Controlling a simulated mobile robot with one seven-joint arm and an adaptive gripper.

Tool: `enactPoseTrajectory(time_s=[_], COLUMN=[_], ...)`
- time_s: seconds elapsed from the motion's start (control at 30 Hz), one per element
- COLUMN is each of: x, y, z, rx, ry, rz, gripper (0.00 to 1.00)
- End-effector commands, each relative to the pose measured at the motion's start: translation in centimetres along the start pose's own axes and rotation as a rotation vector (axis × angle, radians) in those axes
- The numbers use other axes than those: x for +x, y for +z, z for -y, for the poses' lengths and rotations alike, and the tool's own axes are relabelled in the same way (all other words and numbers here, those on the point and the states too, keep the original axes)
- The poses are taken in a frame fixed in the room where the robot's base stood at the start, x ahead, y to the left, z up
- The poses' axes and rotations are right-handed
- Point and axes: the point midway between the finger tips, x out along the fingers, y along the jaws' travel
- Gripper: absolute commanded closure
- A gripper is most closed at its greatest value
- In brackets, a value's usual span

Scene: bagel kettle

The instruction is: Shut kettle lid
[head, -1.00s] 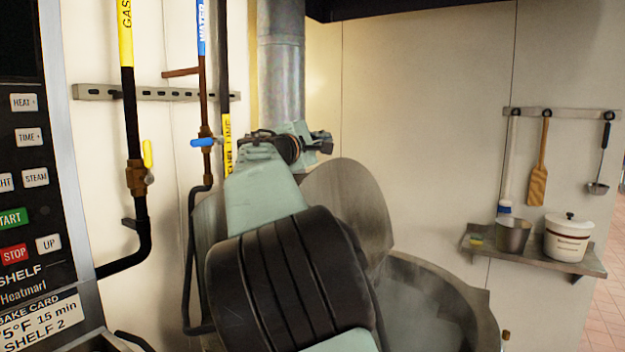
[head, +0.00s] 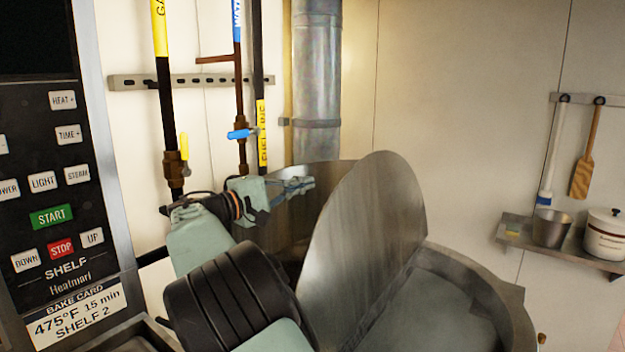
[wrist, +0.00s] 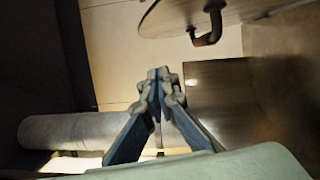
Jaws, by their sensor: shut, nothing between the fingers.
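The kettle (head: 485,300) is a large round metal vessel at the lower right of the head view. Its flat grey metal lid (head: 370,235) stands raised and tilted over the left part of the opening. My gripper (head: 308,184) is to the left of the lid's upper part, in front of a curved metal surface, and looks apart from the lid. In the wrist view my gripper (wrist: 158,76) has its fingertips together with nothing between them. A metal disc, apparently the lid (wrist: 180,15), with a dark handle (wrist: 212,28) shows beyond and above the fingertips.
An oven control panel (head: 50,190) stands close on the left. Pipes with a blue valve handle (head: 240,134) and a metal flue (head: 317,85) run up the back wall. A shelf (head: 510,232) with pots is at the right.

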Motion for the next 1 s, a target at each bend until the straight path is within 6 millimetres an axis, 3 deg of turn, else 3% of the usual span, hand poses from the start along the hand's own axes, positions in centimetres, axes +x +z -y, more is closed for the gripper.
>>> enactPoseTrajectory(time_s=[0.37,0.7,1.0], x=[8.5,8.7,8.9], y=[0.1,3.2,3.9], z=[-0.3,-0.1,-0.1], rx=[-0.002,0.0,0.0], ry=[-0.001,-0.002,-0.001], rz=[0.002,-0.001,-0.002], gripper=[1.0,1.0,1.0])
